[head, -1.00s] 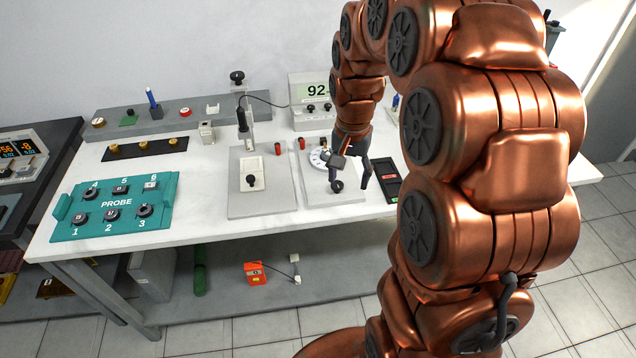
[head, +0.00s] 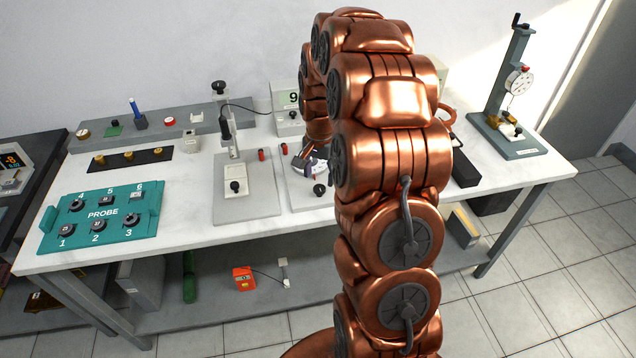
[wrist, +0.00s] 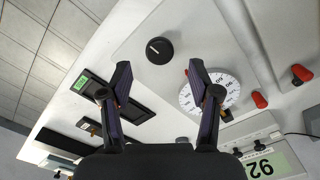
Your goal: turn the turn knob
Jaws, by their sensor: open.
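The turn knob, a round black knob with a white line, is at upper middle in the wrist view (wrist: 159,50). It is on a light grey plate (wrist: 195,30), beside a white dial (wrist: 225,88). In the head view the knob (head: 319,190) is near the plate's front, just left of my arm. My gripper (wrist: 160,78) is open and empty, fingers wide apart. In the wrist picture the knob lies beyond the fingertips, centred between them, apparently not touched. In the head view my arm hides most of the gripper.
Red posts (wrist: 260,99) stand near the dial. A black tray with a green label (wrist: 80,86) lies left of the fingers. A similar plate with a black knob (head: 235,187) is to the left in the head view. A dial stand (head: 517,85) is at the right.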

